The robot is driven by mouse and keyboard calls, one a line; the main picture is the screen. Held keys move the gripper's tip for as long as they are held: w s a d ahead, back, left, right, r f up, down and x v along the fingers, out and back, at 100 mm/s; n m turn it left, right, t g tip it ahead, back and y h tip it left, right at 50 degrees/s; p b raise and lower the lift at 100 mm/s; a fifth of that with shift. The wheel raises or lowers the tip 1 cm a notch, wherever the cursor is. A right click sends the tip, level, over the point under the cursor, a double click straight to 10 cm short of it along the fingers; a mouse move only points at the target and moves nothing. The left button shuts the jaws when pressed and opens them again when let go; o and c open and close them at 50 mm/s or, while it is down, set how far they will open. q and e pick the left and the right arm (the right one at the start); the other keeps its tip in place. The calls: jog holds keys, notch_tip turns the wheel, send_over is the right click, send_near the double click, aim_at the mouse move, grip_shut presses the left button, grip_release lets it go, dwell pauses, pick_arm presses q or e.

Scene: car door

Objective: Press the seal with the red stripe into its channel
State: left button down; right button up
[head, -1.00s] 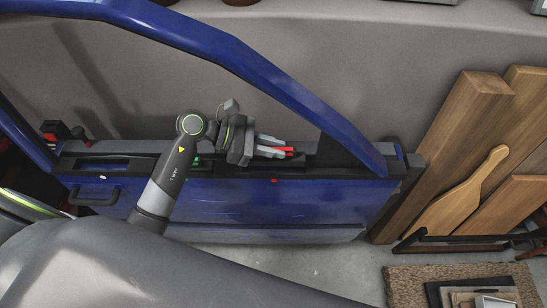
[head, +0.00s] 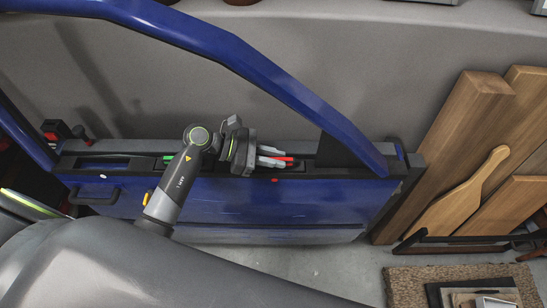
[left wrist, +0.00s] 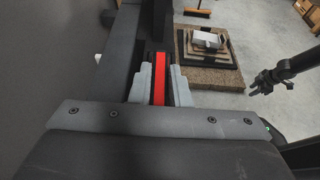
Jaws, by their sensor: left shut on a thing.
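The blue car door (head: 280,205) stands upright below its blue window frame, with a dark strip along its top edge. My left gripper (head: 274,156) is over this top edge, right of the door's middle. Its pale fingers are shut on the seal with the red stripe (left wrist: 159,80), which shows as a bright red band between them in the left wrist view. In the head view only a little red shows at the fingertips. The seal's underside and its channel are hidden. A dark gripper, seemingly my right one (left wrist: 262,82), shows at the right in the left wrist view; its fingers are unclear.
A green piece (head: 168,157) lies on the door's top edge left of my wrist. A black handle (head: 95,197) is on the door's left. Wooden boards (head: 470,150) lean at the right. A brown mat (head: 405,285) lies on the floor below them.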

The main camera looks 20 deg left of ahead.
pick_arm(q)
jog(key=shift+s+a+f+b, duration=0.1)
jog(key=shift+s+f+b, duration=0.2)
jog(key=shift+f, duration=0.55)
jog(key=c, duration=1.4)
grip_release()
jog(key=shift+w, duration=0.1)
jog(key=shift+o, duration=0.2)
jog(key=shift+r, duration=0.1)
jog(key=shift+w, duration=0.25)
jog(key=shift+r, duration=0.1)
